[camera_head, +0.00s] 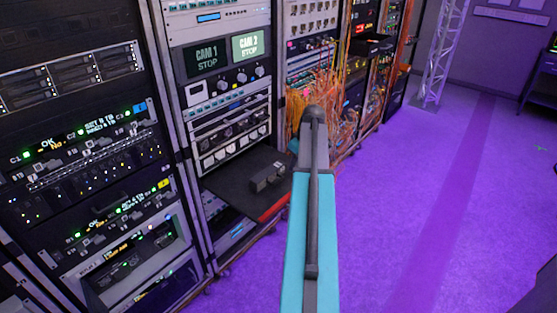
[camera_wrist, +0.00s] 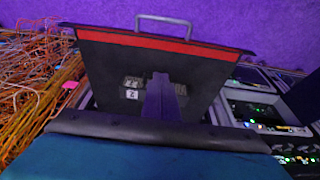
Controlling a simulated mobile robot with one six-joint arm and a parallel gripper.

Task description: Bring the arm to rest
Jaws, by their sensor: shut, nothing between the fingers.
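My arm reaches forward from the bottom centre of the head view, with a turquoise link (camera_head: 298,240) and a dark joint at its far end. My gripper is hidden behind the arm in that view. In the wrist view my gripper (camera_wrist: 165,88) shows as a dark, narrow shape in front of the pulled-out shelf (camera_wrist: 205,68). It is shut and empty. A small dark box (camera_wrist: 132,93) with a white label marked 2 sits on the shelf, just left of the gripper in the picture. I cannot tell the gap between gripper and shelf.
The black, red-edged shelf (camera_head: 235,188) juts from the middle rack (camera_head: 215,75) left of my arm. Loose orange cables (camera_head: 325,88) hang beyond the arm's far joint. A truss tower (camera_head: 437,55) stands at the back. The purple floor (camera_head: 420,190) at right is clear.

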